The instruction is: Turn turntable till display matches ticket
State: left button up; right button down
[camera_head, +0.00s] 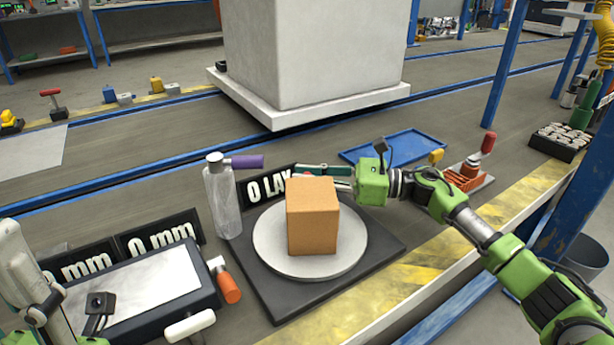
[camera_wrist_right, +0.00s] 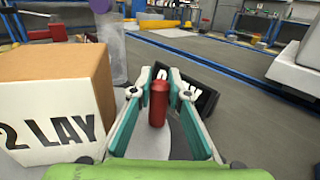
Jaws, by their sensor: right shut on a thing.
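A round light-grey turntable (camera_head: 262,240) sits on a dark square base (camera_head: 385,247). A brown box (camera_head: 313,217) stands on it; its white face in the right wrist view (camera_wrist_right: 50,113) reads "2 LAY". A black display (camera_head: 267,187) behind the turntable reads "0 LAY"; it is partly hidden. My right gripper (camera_head: 322,172) reaches in from the right behind the box. In the right wrist view its teal fingers are shut on an upright red handle (camera_wrist_right: 158,103). Only a bit of my left gripper (camera_head: 92,340) shows at the bottom left; its fingers are not visible.
A grey post (camera_head: 222,200) with a purple handle stands left of the turntable. Two "0 mm" displays (camera_head: 158,236) and a white-topped black unit (camera_head: 140,285) are further left. A blue tray (camera_head: 400,147) lies behind my right gripper. A large pale block (camera_head: 310,50) stands at the back.

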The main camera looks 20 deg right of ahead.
jog(key=shift+r, duration=0.1)
jog(key=c, duration=1.9)
grip_release()
jog(key=v, duration=0.7)
jog(key=shift+s+d, duration=0.1)
jog(key=shift+d, duration=0.15)
